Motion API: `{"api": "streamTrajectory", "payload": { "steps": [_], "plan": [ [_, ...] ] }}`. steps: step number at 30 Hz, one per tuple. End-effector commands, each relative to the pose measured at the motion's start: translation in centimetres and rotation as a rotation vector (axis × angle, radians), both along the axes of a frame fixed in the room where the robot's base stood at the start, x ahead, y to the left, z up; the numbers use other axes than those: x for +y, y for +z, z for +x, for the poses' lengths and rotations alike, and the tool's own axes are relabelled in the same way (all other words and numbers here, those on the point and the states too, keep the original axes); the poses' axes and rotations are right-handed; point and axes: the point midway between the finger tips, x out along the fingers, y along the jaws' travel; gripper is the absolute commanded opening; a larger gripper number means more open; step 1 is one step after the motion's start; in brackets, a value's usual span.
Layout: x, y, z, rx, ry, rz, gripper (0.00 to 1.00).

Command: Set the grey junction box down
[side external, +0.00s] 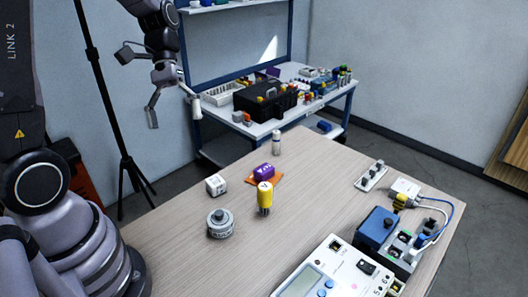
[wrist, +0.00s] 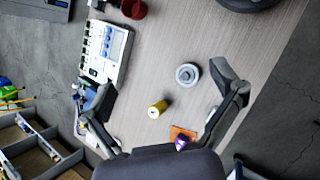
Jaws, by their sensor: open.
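A round grey housing (side external: 221,223) stands upright on the wooden table (side external: 330,190); it looks like the grey junction box, though I cannot read its marking. In the wrist view the grey housing (wrist: 187,75) shows from above, between the spread fingers in the picture but well apart from them. My gripper (side external: 172,105) is high up at the back left, off the table's left side in the side external view. Its two fingers are wide apart with nothing between them, as the wrist view of my gripper (wrist: 163,80) also shows.
Near the housing are a small white cube (side external: 216,186), a yellow cylinder (side external: 265,198) and a purple piece (side external: 264,172) on an orange pad (side external: 279,180). A white instrument (side external: 325,272) and a blue device (side external: 378,228) with cables stand at right. The table's left front is clear.

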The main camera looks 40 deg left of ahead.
Motion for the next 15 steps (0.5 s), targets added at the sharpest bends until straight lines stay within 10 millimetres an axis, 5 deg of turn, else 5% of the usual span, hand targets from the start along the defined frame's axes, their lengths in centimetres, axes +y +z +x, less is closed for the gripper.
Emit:
{"api": "streamTrajectory", "payload": {
  "steps": [6,15],
  "plan": [
    [-0.2,5.8,-4.4,-0.386,-0.210,0.273,0.93],
    [0.7,9.8,-8.8,-0.810,-0.370,0.519,0.93]
  ]
}}
